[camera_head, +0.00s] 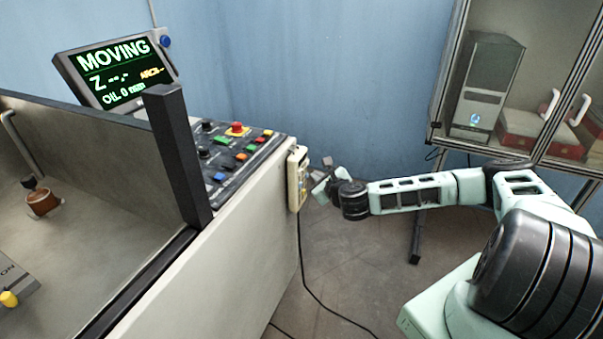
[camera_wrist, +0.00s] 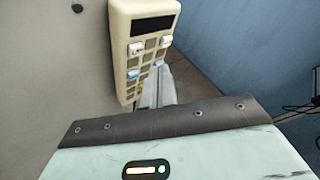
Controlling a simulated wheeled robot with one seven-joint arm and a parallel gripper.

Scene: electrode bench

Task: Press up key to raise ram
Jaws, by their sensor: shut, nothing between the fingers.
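A beige handheld key pendant (camera_head: 297,180) hangs on the side of the pale machine cabinet, its cable running down to the floor. In the wrist view the pendant (camera_wrist: 121,35) shows a dark display window, two white keys at the top, blue keys lower and several tan keys. The key markings are too small to read, so I cannot tell which is the up key. My gripper (camera_head: 323,178) is shut and empty beside the pendant. In the wrist view its fingertips (camera_wrist: 158,68) lie over the pendant's lower right, by a blue key (camera_wrist: 158,64); contact cannot be told.
A tilted screen (camera_head: 115,72) reads "MOVING" in green. A panel of coloured buttons (camera_head: 235,155) tops the cabinet. An open-topped tank (camera_head: 95,190) lies left, with a copper-coloured piece (camera_head: 43,203) hanging inside. A glass-fronted cabinet (camera_head: 437,75) stands back right.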

